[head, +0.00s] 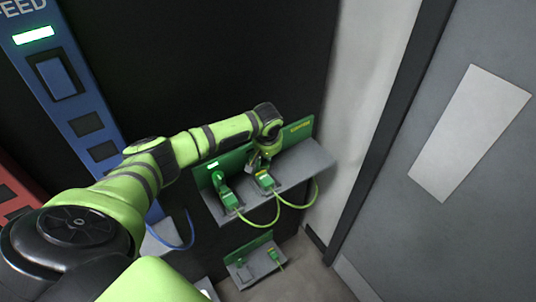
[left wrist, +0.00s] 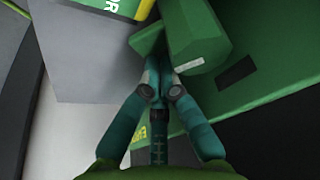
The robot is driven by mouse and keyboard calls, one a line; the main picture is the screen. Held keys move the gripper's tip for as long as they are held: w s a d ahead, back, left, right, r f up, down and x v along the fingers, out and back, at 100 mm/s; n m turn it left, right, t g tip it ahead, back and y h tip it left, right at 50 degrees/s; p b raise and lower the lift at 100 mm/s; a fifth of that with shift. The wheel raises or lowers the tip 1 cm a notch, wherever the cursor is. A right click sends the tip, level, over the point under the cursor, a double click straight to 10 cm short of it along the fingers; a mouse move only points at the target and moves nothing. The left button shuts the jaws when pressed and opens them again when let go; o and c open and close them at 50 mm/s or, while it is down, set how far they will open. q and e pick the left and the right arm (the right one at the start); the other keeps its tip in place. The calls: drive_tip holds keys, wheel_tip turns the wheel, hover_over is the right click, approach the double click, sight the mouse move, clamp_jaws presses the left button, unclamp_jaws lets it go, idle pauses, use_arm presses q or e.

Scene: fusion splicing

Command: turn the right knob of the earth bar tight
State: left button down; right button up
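The earth bar is a green back panel (head: 236,160) with a grey ledge (head: 305,163) on the dark wall. The left knob (head: 221,184) is green and stands clear of my arm. The right knob (head: 264,181) is green and partly hidden under my left gripper (head: 257,163), which reaches down to it. In the left wrist view the two teal fingers (left wrist: 157,72) come together at a small green block (left wrist: 149,40), which appears to be the right knob's handle. A larger green body (left wrist: 195,32) lies beside the fingertips. My right gripper does not show.
Green cables (head: 266,222) loop below the ledge. A smaller green and grey unit (head: 243,262) sits lower down. A blue panel (head: 62,75) with a blue cable (head: 190,232) is at left. A grey door (head: 475,215) stands at right.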

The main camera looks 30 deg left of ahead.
use_arm(q)
drive_tip(key=shift+s+d+m+p, duration=0.1)
drive_tip(key=shift+d+m+p, duration=0.2)
drive_tip(key=shift+m, duration=0.4)
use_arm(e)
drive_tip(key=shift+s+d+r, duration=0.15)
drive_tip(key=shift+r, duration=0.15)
